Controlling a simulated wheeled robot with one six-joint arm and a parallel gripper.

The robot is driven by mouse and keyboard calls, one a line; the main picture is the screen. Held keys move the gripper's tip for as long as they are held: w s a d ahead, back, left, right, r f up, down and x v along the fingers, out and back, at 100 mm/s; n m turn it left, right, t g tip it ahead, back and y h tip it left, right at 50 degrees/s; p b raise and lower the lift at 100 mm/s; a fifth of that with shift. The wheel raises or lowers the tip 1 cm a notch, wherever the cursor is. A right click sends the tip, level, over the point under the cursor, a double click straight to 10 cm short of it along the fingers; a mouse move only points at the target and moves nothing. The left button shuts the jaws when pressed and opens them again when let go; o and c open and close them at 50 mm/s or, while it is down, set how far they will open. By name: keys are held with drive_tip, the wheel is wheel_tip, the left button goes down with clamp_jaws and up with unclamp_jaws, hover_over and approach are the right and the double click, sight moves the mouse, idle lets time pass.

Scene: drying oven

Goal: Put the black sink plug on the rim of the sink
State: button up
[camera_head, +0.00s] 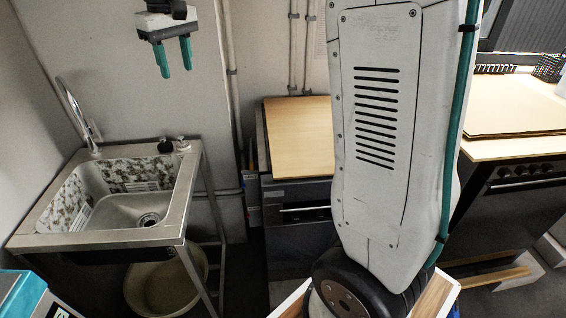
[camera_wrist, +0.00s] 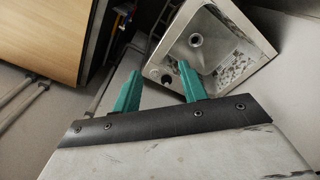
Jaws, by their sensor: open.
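The metal sink (camera_head: 110,240) stands at the left in the head view, with a wide flat rim and a patterned inner wall. A small black round thing (camera_head: 165,146), apparently the sink plug, is at the back rim beside the tap knobs. A dark spot in the wrist view (camera_wrist: 166,79) appears to be the same thing, on the rim near a fingertip. My gripper (camera_head: 177,72) has teal fingers, is open and empty, and hangs well above the back of the sink. The wrist view shows its fingers (camera_wrist: 159,70) apart, with the sink beyond them.
A curved faucet (camera_head: 82,115) rises from the rim's back left corner. A tub (camera_head: 165,285) is under the sink. A wooden board (camera_head: 299,135) lies on a dark appliance right of the sink. The air between gripper and sink looks clear.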

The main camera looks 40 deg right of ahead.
drive_tip(key=s+f, duration=0.3)
drive_tip(key=s, duration=0.8)
drive_tip(key=s+f+m, duration=0.1)
drive_tip(key=s+f, duration=0.2)
drive_tip(key=s, duration=0.8)
drive_tip(key=s+f, duration=0.2)
drive_tip(key=s, duration=0.9)
drive_tip(key=shift+s+d+f+m+t, duration=0.25)
drive_tip(key=shift+d+f+m+t, duration=0.1)
drive_tip(key=shift+f+m+t, duration=0.05)
drive_tip(key=shift+c, duration=0.7)
drive_tip(key=shift+a, duration=0.1)
